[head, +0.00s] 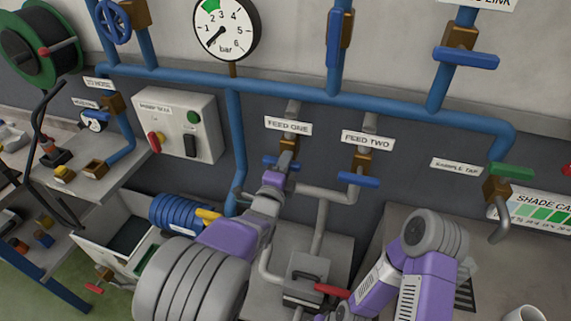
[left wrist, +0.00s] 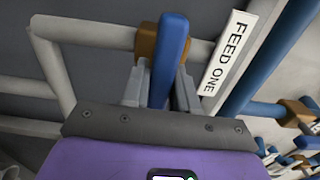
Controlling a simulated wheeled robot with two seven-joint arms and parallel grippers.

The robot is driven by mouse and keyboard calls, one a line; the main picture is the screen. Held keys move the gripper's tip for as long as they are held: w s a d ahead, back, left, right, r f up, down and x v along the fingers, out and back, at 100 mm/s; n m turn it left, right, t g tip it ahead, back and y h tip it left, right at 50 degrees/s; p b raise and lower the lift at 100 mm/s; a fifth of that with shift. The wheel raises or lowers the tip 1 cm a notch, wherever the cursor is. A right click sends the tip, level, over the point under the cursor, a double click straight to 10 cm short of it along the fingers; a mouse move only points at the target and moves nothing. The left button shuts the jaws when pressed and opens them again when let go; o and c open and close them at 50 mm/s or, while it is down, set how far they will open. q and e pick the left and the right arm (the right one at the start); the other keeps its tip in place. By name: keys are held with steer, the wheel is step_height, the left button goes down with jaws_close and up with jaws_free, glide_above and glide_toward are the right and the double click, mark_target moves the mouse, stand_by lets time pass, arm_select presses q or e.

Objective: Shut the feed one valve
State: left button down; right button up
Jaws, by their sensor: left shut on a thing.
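The feed one valve has a brass body (head: 288,144) under the label FEED ONE (head: 288,126). Its blue handle (head: 270,162) shows partly in the head view, with my left gripper (head: 283,164) in front of it. In the left wrist view the blue handle (left wrist: 171,45) stands between the two grey fingers of my left gripper (left wrist: 161,88), which is shut on it. There the handle lies crosswise to the grey pipe, in front of the brass body (left wrist: 147,42). My right arm shows at the lower right, but its gripper is not in view.
The feed two valve's blue handle (head: 358,180) is close on the right. A blue main pipe (head: 330,97) runs above both. A grey unit with a red handle (head: 331,291) stands below. A switch box (head: 180,128) hangs to the left.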

stand_by(0.3)
arm_select(q)
steer(key=c, duration=1)
jaws_free()
steer(key=shift+o, duration=0.2)
steer(key=v, duration=0.7)
steer(key=shift+s+p, duration=0.25)
steer(key=shift+p, duration=0.15)
steer(key=shift+a, duration=0.1)
